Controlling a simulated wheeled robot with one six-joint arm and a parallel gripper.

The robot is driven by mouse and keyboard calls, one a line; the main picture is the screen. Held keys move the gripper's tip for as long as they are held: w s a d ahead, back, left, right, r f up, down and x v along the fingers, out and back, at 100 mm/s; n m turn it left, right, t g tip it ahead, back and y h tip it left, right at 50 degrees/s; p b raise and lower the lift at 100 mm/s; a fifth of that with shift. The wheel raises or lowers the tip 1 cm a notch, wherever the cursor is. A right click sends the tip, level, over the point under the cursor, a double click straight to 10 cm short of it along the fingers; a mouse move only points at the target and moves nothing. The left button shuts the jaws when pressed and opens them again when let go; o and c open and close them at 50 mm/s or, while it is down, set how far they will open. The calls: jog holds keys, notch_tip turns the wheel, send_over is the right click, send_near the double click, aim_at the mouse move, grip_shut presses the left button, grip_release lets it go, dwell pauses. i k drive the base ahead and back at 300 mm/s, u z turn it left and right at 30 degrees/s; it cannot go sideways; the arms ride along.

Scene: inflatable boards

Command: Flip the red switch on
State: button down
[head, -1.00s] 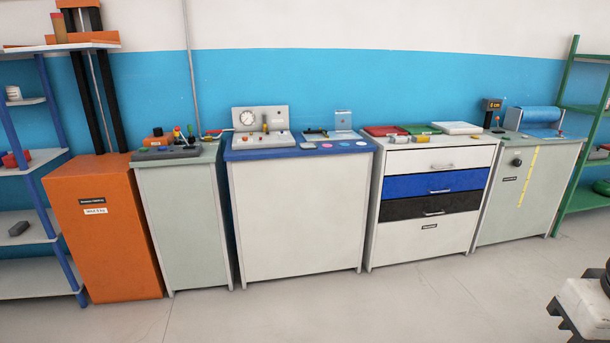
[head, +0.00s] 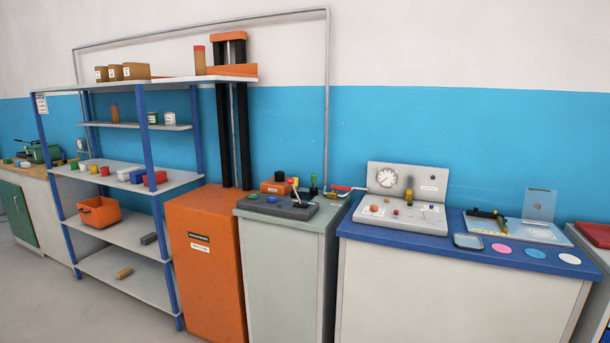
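A grey-white control panel (head: 402,213) with a round gauge (head: 386,178) stands on the blue-topped cabinet (head: 455,253), right of centre. Small knobs or switches sit on its sloped front, including a small red one (head: 396,212); I cannot tell whether this is the red switch or which way it is set. A dark box with small controls (head: 278,206) lies on the grey-green cabinet to the left; a red part (head: 340,188) shows behind it, too small to identify. My gripper is not in view.
An orange cabinet (head: 205,262) with a tall black column stands left of the grey-green cabinet (head: 282,260). Blue-framed shelves (head: 135,232) hold boxes and an orange bin (head: 99,212). Coloured discs (head: 502,248) and a clear stand (head: 538,208) lie right of the panel.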

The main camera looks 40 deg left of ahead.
aim_at(291, 180)
jog(key=u, duration=1.9)
jog(key=i, duration=3)
jog(key=z, duration=1.2)
